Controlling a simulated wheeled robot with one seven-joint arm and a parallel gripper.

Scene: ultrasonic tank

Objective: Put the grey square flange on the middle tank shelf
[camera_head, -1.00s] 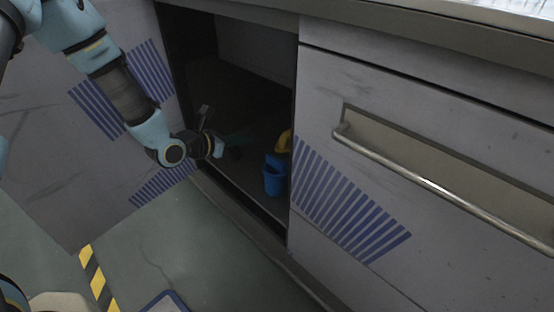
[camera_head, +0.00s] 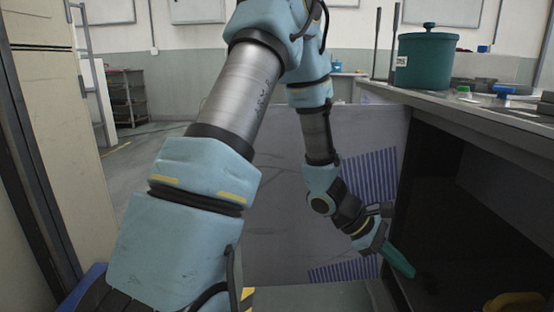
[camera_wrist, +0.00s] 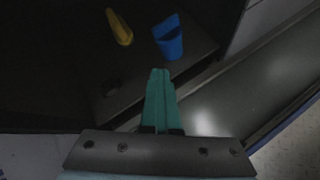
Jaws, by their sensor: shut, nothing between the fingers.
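My gripper (camera_head: 408,270) has green fingers, shut and empty, at the open front of the dark cabinet. In the wrist view its fingertips (camera_wrist: 160,76) point into the cabinet, over its floor. A small dark object (camera_wrist: 112,88) lies on the cabinet floor left of the fingertips, apart from them; it also shows faintly past the fingers in the head view (camera_head: 428,281). It is too dark to tell whether this is the grey square flange. I cannot make out the middle tank shelf.
A yellow object (camera_wrist: 119,27) and a blue bin (camera_wrist: 168,39) stand deeper in the cabinet. The countertop (camera_head: 470,113) above holds a green lidded pot (camera_head: 425,62) and small items. The striped cabinet panel (camera_head: 370,175) is beside my forearm.

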